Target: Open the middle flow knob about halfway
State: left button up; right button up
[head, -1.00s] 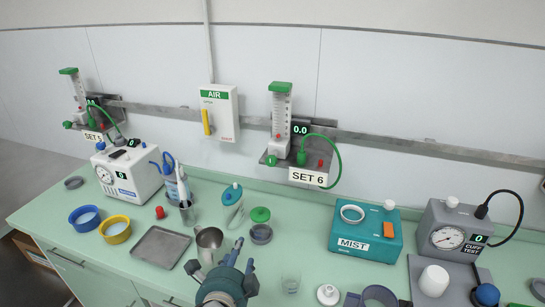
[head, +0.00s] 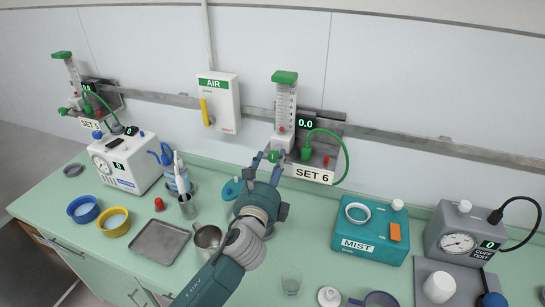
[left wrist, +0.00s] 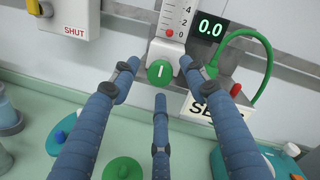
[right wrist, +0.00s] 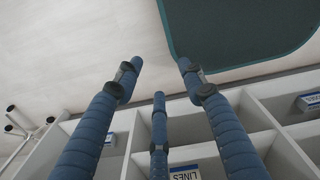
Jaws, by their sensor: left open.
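The SET 6 flowmeter (head: 285,105) hangs on the wall rail, a clear scaled tube with a green cap. Its display (left wrist: 210,28) reads 0.0 and the red ball (left wrist: 169,33) is at the tube's bottom. Its round green flow knob (left wrist: 160,73) has a white mark standing upright. My left gripper (head: 268,162) is open in front of this knob; in the left wrist view the knob lies between the fingertips, with no clear contact. The SET 5 flowmeter (head: 73,78) is at far left. My right gripper (right wrist: 160,66) is open and empty, away from the counter.
The AIR box (head: 219,103) with its yellow lever is left of SET 6. A green hose (head: 346,160) loops at SET 6's right. Below are a metal cup (head: 207,238), a metal tray (head: 159,243) and the teal MIST box (head: 368,231). White shelving (right wrist: 250,115) shows in the right wrist view.

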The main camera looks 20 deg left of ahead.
pick_arm(q)
jog(key=shift+w+a+r, duration=0.1)
jog(key=shift+w, duration=0.55)
jog(key=shift+c, duration=1.3)
jog(key=c, duration=0.8)
grip_shut()
pick_arm(e)
jog(key=shift+w+a+r, duration=0.1)
jog(key=shift+w+r, duration=0.05)
jog(key=shift+w, duration=0.4)
jog(key=shift+w+a+r, duration=0.1)
jog(key=shift+w, duration=0.45)
